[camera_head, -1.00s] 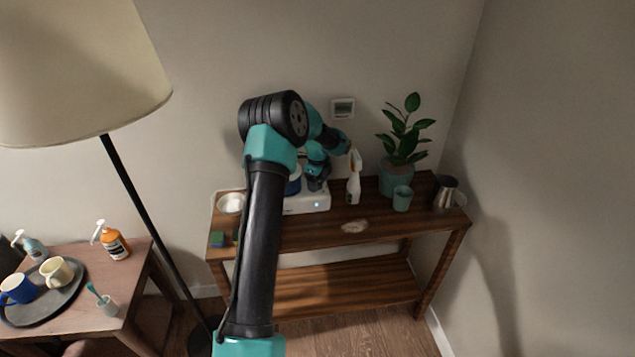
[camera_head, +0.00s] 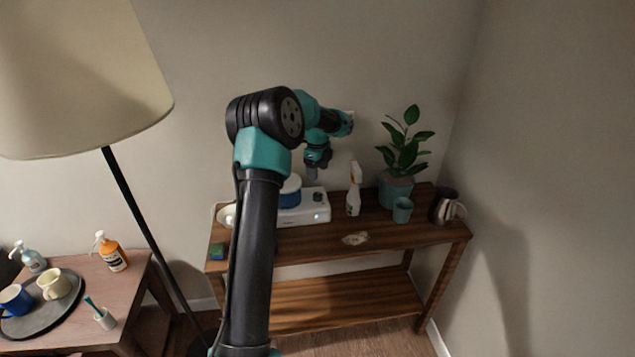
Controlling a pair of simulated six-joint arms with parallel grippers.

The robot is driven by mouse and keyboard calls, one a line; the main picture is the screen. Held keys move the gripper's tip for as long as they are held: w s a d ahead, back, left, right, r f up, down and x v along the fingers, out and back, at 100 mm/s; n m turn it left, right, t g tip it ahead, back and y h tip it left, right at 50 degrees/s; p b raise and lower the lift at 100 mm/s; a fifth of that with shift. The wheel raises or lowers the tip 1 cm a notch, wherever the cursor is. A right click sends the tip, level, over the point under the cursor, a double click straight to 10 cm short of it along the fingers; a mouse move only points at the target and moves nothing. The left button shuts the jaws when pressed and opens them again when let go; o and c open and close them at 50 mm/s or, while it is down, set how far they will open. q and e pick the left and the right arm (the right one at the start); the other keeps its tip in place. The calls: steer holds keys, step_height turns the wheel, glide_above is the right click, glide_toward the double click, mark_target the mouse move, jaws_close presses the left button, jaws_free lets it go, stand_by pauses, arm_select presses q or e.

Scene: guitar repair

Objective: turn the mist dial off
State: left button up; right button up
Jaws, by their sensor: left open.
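A white box-shaped device (camera_head: 308,212) stands on the wooden console table. A small light shows on its front, and a small dark spot that may be the mist dial (camera_head: 317,196) is on its top. A round blue and white container (camera_head: 290,191) sits on its left part, half hidden by my arm. My left gripper (camera_head: 311,178) points down above the device, apart from it. Its jaws are small in the picture and look empty and open. My right gripper is out of view.
A spray bottle (camera_head: 354,190) stands right of the device, then a potted plant (camera_head: 395,185), a teal cup (camera_head: 402,210) and a metal jug (camera_head: 444,207). A pale patch (camera_head: 355,239) lies near the front of the console table (camera_head: 300,246). A floor lamp (camera_head: 85,75) stands at left.

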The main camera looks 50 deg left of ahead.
arm_select(q)
step_height(320, 180, up, 7)
glide_above(318, 195)
steer(key=shift+a+f, duration=0.1)
steer(key=shift+a, duration=0.05)
stand_by(0.4)
steer(key=n, duration=1.1)
steer(key=shift+f, duration=0.1)
step_height(318, 195, down, 17)
steer(key=shift+f, duration=0.15)
stand_by(0.5)
steer(key=c, duration=0.9)
